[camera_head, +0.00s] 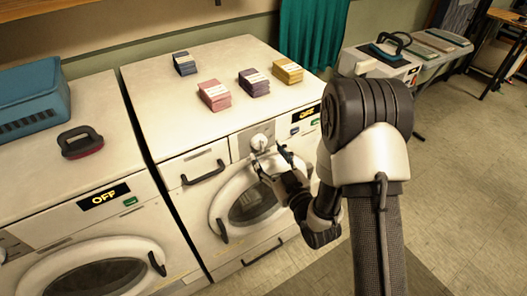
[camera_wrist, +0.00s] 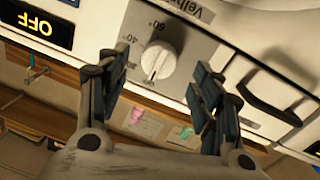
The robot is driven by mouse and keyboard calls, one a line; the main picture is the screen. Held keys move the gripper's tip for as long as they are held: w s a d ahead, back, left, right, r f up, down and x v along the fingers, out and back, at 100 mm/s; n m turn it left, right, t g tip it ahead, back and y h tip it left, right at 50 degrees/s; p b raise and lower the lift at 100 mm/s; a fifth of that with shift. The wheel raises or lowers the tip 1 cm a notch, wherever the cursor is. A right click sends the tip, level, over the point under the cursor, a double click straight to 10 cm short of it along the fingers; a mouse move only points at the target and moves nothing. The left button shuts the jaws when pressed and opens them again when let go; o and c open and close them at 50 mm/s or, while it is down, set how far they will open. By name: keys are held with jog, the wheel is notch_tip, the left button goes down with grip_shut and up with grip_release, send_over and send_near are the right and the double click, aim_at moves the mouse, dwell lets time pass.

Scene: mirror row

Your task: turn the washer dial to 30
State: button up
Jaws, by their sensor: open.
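The washer dial (camera_head: 259,142) is a round white knob on the grey panel of the middle washer (camera_head: 160,125). In the wrist view the dial (camera_wrist: 158,55) shows upside down, with marks including 60 and 40 around it. Its ridge seems to point to the lower picture side, near the 0 end; the exact mark is hard to read. My gripper (camera_wrist: 160,66) is open, one finger to each side of the dial in the picture. I see no finger touching it. In the head view my gripper (camera_head: 272,160) is just in front of the dial.
The washer's display (camera_head: 306,113) reads OFF. A drawer handle (camera_head: 203,174) is left of the dial, and the round door (camera_head: 250,200) is below. Several small stacks, one yellow (camera_head: 287,71), lie on top. A second washer (camera_head: 75,215) stands at left; open floor lies at right.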

aim_at(262, 147)
jog(key=shift+x, duration=2)
jog(key=shift+c, duration=0.2)
jog(key=c, duration=1)
jog(key=shift+c, duration=0.2)
jog(key=shift+m, duration=0.3)
jog(key=m, duration=0.4)
jog(key=shift+m+g, duration=0.3)
jog(key=shift+a+r+m, duration=0.1)
jog(key=shift+m, duration=2)
